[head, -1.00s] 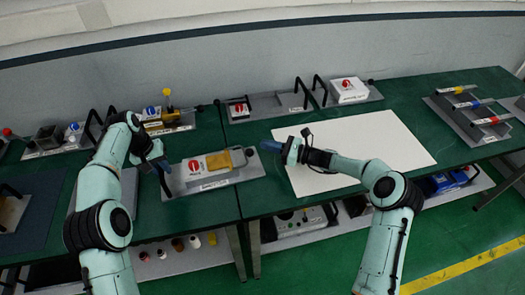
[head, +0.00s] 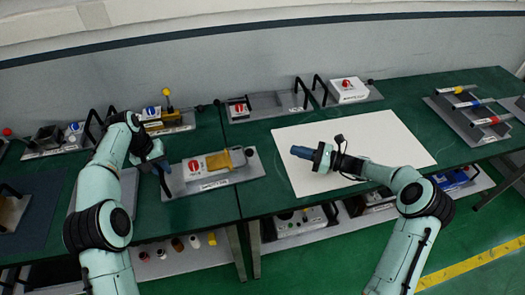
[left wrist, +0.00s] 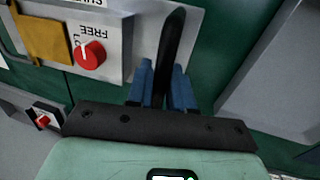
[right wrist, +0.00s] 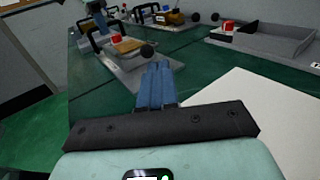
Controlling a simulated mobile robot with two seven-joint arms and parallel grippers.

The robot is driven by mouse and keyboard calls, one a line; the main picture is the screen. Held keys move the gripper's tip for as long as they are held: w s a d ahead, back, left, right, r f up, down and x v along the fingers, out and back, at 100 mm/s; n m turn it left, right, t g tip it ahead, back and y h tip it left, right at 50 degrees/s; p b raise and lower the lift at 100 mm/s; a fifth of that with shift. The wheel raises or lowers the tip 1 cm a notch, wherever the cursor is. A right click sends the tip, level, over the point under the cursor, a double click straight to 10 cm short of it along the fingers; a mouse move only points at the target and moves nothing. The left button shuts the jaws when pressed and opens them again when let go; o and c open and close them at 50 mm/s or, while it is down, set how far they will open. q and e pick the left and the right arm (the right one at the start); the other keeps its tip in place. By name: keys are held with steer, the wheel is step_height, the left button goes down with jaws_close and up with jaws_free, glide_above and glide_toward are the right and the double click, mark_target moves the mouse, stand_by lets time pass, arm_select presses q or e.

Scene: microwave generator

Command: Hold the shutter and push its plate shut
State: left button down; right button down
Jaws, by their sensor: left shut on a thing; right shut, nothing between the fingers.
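The shutter is a grey unit on a base plate (head: 225,182) near the table's front edge, with a red dial (head: 193,165) and a yellow plate (head: 218,161). A dark ball knob (right wrist: 147,51) stands at the end beyond the plate, seen in the right wrist view. My left gripper (head: 162,165) is shut on the black handle (left wrist: 171,50) at the shutter's left end. In the left wrist view the word FREE shows beside the red dial (left wrist: 89,55). My right gripper (head: 301,152) is shut and empty, to the right of the shutter and apart from it, over a white sheet.
The white sheet (head: 390,145) covers the table right of the shutter. Other units with handles stand along the back, among them a grey tray (head: 270,106) and a white box (head: 347,90). A rack with coloured handles (head: 475,115) stands at the far right.

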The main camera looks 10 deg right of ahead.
arm_select(q)
steer(key=c, duration=0.9)
jaws_free()
steer(key=shift+f, duration=0.25)
steer(key=shift+r, duration=0.1)
steer(key=r, duration=0.3)
steer(key=a+r, duration=0.1)
steer(key=r, duration=0.3)
steer(key=shift+a+r, duration=0.2)
